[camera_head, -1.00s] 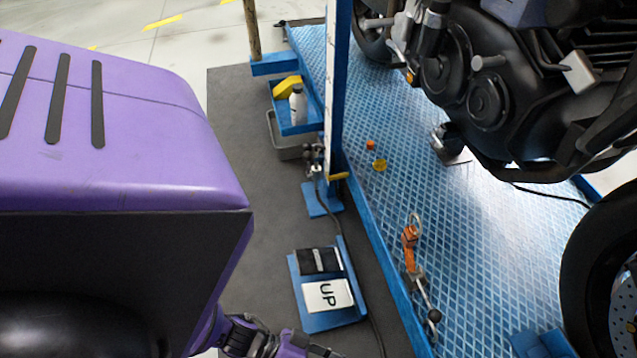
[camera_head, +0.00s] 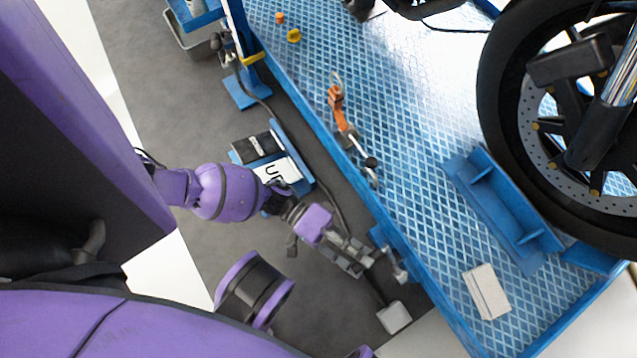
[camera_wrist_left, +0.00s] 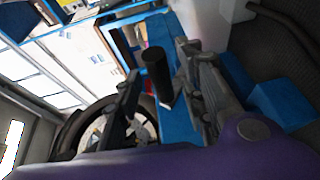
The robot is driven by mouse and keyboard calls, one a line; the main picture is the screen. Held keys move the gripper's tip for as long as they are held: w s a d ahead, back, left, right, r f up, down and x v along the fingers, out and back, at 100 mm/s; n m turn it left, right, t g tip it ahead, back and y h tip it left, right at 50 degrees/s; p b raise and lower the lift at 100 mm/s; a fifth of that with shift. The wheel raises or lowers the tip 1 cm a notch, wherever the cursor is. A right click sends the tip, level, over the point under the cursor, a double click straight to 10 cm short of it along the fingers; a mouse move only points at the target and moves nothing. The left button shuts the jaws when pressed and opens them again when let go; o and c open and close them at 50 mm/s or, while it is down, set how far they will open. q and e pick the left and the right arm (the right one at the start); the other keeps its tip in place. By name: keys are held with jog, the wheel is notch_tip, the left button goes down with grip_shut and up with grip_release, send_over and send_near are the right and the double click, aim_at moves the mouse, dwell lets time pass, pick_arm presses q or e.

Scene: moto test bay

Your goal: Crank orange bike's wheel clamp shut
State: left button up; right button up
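The bike's black front wheel (camera_head: 500,110) stands at the right of the head view, beside the blue wheel clamp (camera_head: 500,205) on the lift deck. A silver crank part (camera_head: 399,266) sticks out from the lift's near side. My left gripper (camera_head: 364,260) is close to it, just outside the deck edge. In the left wrist view, a black cylindrical handle (camera_wrist_left: 157,70) stands between the spread fingers of my left gripper (camera_wrist_left: 160,80). The fingers look open, and I cannot tell whether either touches the handle. The wheel (camera_wrist_left: 112,125) also shows there, partly hidden. My right gripper is not in view.
The blue lift deck (camera_head: 400,130) carries an orange strap (camera_head: 337,102), a yellow piece (camera_head: 294,35) and a pale block (camera_head: 487,291). A foot pedal marked UP (camera_head: 285,172) lies on the dark mat behind my left forearm. A pale box (camera_head: 394,317) is below my gripper.

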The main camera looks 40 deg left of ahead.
pick_arm(q)
jog(key=shift+w+d, duration=0.1)
jog(key=shift+d, duration=0.85)
jog(key=shift+f, duration=0.1)
grip_shut()
